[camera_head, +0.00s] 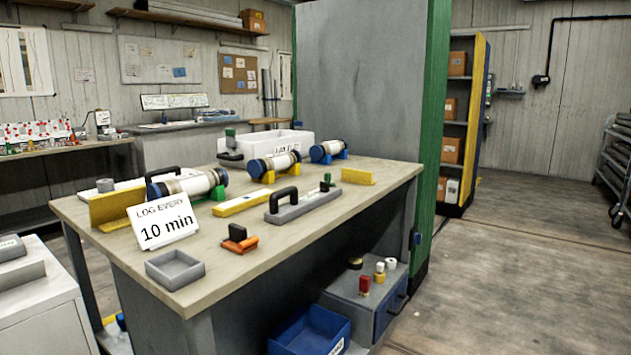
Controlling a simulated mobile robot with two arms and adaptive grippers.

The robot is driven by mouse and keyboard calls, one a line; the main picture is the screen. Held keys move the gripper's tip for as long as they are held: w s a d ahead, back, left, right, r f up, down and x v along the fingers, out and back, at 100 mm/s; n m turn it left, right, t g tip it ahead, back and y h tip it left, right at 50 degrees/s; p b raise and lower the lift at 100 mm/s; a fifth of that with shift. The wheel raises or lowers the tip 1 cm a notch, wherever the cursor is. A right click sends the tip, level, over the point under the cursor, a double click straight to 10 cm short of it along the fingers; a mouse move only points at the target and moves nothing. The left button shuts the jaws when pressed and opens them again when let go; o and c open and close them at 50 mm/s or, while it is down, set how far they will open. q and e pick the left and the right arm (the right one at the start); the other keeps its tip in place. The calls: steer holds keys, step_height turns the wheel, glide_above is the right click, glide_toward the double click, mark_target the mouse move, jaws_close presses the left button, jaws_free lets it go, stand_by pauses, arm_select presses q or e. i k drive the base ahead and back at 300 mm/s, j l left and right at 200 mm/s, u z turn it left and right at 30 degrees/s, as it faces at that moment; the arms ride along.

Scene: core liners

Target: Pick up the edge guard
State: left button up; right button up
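No piece is labelled as the edge guard, and I cannot tell for sure which one it is. An angled yellow piece (117,205) stands at the left end of the workbench, partly behind a white sign. A shorter angled yellow piece (357,177) lies near the bench's right edge. A flat yellow bar (243,203) lies between them, near the middle. Neither of my grippers is in view.
The workbench (345,212) also holds a "LOG EVERY 10 min" sign (163,222), several blue-capped core tubes, a grey handled tool (300,206), an orange-and-black item (240,240) and a grey tray (175,269).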

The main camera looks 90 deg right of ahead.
mark_target(364, 177)
steer(key=z, duration=0.4)
steer(key=i+z, duration=0.1)
steer(key=z, duration=0.25)
steer(key=j+z, duration=0.1)
steer(key=z, duration=0.3)
steer(key=i+z, duration=0.1)
steer(key=z, duration=1.9)
